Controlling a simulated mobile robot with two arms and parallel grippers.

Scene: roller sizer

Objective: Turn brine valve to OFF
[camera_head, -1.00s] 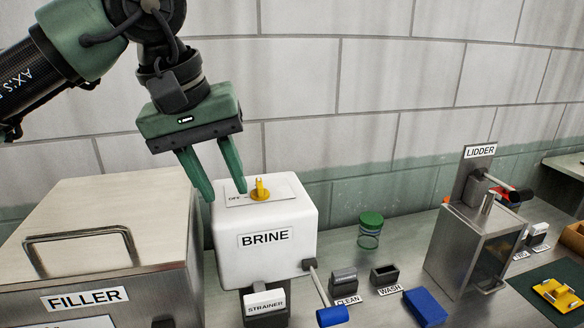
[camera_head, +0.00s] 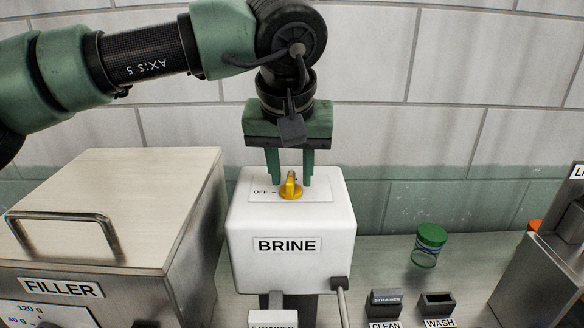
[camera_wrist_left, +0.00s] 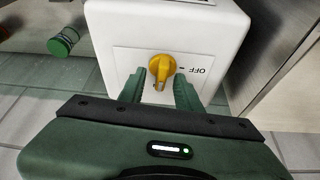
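The yellow brine valve (camera_head: 290,188) sits on the label plate on top of the white BRINE box (camera_head: 292,262). Its raised grip points toward the front and back of the box, not along the OFF mark at its left. My left gripper (camera_head: 290,182) points down over the box top, its two fingers apart on either side of the valve. In the left wrist view the valve (camera_wrist_left: 162,68) shows between the open fingertips (camera_wrist_left: 160,78), with the OFF mark beside it. I cannot tell whether the fingers touch it. My right gripper is not in view.
The steel FILLER box (camera_head: 110,215) with a bar handle stands close at the left. A green-lidded jar (camera_head: 428,245) and the CLEAN (camera_head: 384,303) and WASH (camera_head: 436,304) holders are at the right. A tiled wall rises behind.

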